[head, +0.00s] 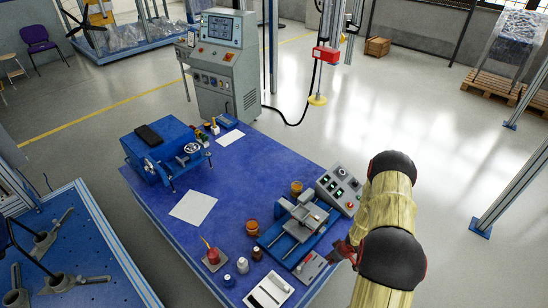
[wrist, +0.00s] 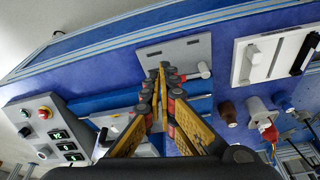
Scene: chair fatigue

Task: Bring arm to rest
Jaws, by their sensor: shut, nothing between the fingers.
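My arm, in a yellowish cover with black joints, reaches in from the lower right of the head view. My gripper (head: 345,252) shows there only in part, beside the right front edge of the blue table (head: 245,185). In the wrist view my gripper (wrist: 162,72) has its yellow and black fingers together at the tips, with nothing between them. The fingertips appear in front of a grey plate with a white handle (wrist: 150,52); I cannot tell the gap to it.
A blue-based fixture (head: 292,233) and a control box (head: 338,187) stand close to my gripper. Small bottles (head: 242,265) and a white switch panel (head: 270,291) sit near the front. A blue machine (head: 160,150) is farther back. Open floor (head: 440,150) lies right of the table.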

